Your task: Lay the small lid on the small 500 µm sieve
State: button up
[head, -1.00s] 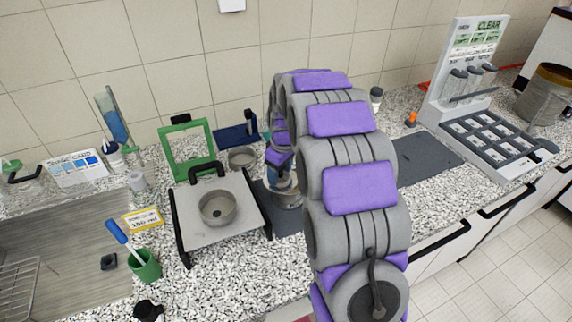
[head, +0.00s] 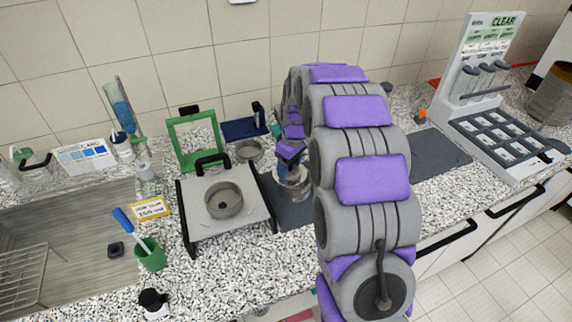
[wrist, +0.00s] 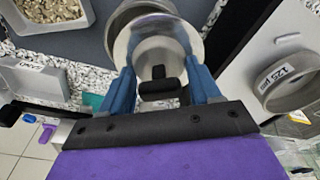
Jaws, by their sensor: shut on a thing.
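The small lid (wrist: 133,45) is a shiny pale disc with a black knob (wrist: 158,88), seen in the wrist view. My gripper (wrist: 164,88) has blue fingers on either side of the knob and is shut on the lid. A round metal sieve (wrist: 121,17) shows behind the lid's upper left edge, and the lid overlaps most of it. I cannot tell whether they touch, and no size label is readable on it. In the head view, my gripper (head: 291,152) is above this metal sieve (head: 294,192) on a dark mat, partly hidden by my arm.
A sieve marked 125 (wrist: 290,83) sits on the light plate (head: 240,232) with a black handle, left of my gripper in the head view. A tray of pebbles (wrist: 83,20) shows in the wrist view.

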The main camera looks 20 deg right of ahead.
jog(key=shift+d+f, duration=0.1)
jog(key=shift+d, duration=0.85)
jog(key=shift+a, duration=2.25)
jog(key=d, duration=0.3)
jog(key=shift+d, duration=0.1)
jog(key=shift+a, duration=1)
jog(key=shift+d+f, duration=0.2)
jog(key=shift+d, duration=0.65)
jog(key=shift+d+f, duration=0.15)
jog(key=shift+d, duration=0.7)
jog(key=shift+a+r, duration=0.1)
jog(key=shift+a, duration=1)
jog(key=shift+d+f+p, duration=0.15)
jog(key=shift+d+f, duration=0.05)
jog(key=shift+d, duration=0.5)
jog(key=shift+d+f+p, duration=0.15)
jog(key=shift+d, duration=0.5)
jog(key=shift+a, duration=0.65)
jog(key=o, duration=0.8)
jog(key=shift+c, duration=0.2)
jog(key=o, duration=0.5)
jog(key=shift+d, duration=0.55)
jog(key=shift+a, duration=0.15)
